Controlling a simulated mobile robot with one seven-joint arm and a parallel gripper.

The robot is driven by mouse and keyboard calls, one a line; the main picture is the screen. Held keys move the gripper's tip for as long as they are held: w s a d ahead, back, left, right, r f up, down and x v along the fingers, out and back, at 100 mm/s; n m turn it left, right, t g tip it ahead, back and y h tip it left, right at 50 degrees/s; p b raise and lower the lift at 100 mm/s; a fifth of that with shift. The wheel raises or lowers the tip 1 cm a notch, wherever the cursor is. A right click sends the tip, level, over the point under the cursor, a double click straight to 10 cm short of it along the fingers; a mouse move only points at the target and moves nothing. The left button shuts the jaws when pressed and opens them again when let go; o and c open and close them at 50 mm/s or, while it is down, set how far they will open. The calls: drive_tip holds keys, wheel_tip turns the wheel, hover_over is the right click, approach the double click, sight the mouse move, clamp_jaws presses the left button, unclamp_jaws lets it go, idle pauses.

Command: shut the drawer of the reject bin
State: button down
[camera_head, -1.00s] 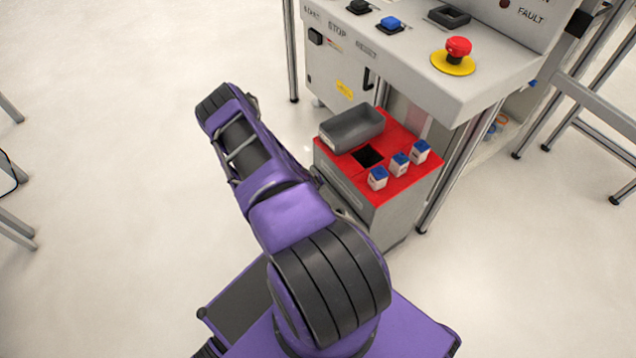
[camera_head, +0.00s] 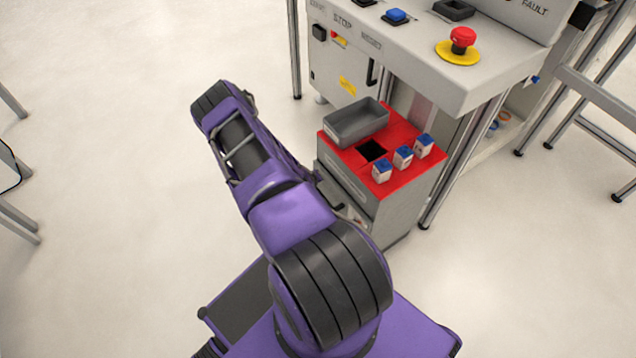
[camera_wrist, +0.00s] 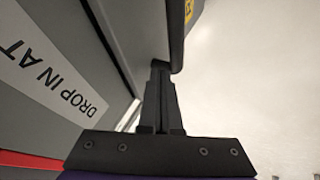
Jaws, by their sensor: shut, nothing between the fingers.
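The reject bin (camera_head: 395,208) is a grey cabinet with a red top, below the workbench in the head view. Its drawer (camera_head: 345,203) stands out from the lower front, partly hidden by my arm. In the wrist view, the bin's front (camera_wrist: 45,60) with its "DROP IN AT" label is at left. A dark panel with a yellow mark, apparently the drawer front (camera_wrist: 178,30), is at the top. My gripper (camera_wrist: 160,68) is shut and empty, its fingertips right by that panel's lower end. I cannot tell whether they touch. My arm hides the gripper in the head view.
A grey tray (camera_head: 357,122) and several small white boxes with blue tops (camera_head: 403,157) stand on the red top around a square opening. The workbench (camera_head: 450,85) with a red emergency button (camera_head: 462,42) overhangs behind. Floor to the left is clear.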

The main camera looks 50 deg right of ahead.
drive_tip(key=a+p+v, duration=0.1)
drive_tip(key=p+v, duration=0.1)
drive_tip(key=v, duration=0.8)
drive_tip(key=shift+w+a, duration=0.2)
drive_tip(key=shift+a, duration=0.05)
